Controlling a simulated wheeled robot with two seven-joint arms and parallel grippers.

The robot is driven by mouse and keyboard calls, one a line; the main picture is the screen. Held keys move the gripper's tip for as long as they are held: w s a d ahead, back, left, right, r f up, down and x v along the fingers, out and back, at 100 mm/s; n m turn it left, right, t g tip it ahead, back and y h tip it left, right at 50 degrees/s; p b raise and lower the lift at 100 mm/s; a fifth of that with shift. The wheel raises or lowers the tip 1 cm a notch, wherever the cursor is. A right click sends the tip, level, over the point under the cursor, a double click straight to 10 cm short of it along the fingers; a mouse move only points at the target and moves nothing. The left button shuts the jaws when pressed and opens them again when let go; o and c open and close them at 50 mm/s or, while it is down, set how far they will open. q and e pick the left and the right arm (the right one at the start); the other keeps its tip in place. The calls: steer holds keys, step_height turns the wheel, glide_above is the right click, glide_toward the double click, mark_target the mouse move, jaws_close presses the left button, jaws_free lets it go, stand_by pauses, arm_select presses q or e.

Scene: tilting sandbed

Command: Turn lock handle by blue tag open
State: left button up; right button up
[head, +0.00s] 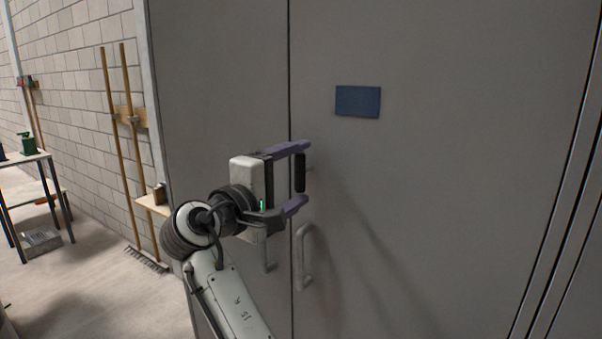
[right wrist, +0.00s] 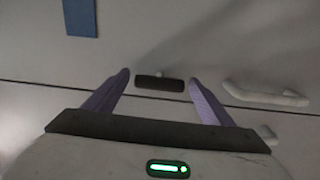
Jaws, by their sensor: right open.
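The blue tag (head: 358,101) is a flat rectangle on the grey cabinet door, up and right of the lock handle. It also shows at the upper left of the right wrist view (right wrist: 80,17). The lock handle (head: 300,173) is a short black bar, upright in the head view, on a small pale stem near the door seam. In the right wrist view the black bar (right wrist: 160,84) lies between the fingertips. My right gripper (head: 303,175) is open, its purple fingers above and below the bar. I cannot tell whether they touch it. My left gripper is not in view.
A pale pull handle (head: 302,257) sits just below the gripper on the same door (head: 430,220). Another pull handle (head: 268,254) is partly hidden on the left door. Brooms (head: 127,140) and a small table (head: 25,157) stand at the left.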

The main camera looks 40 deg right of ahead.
steer(key=v, duration=0.6)
stand_by(0.3)
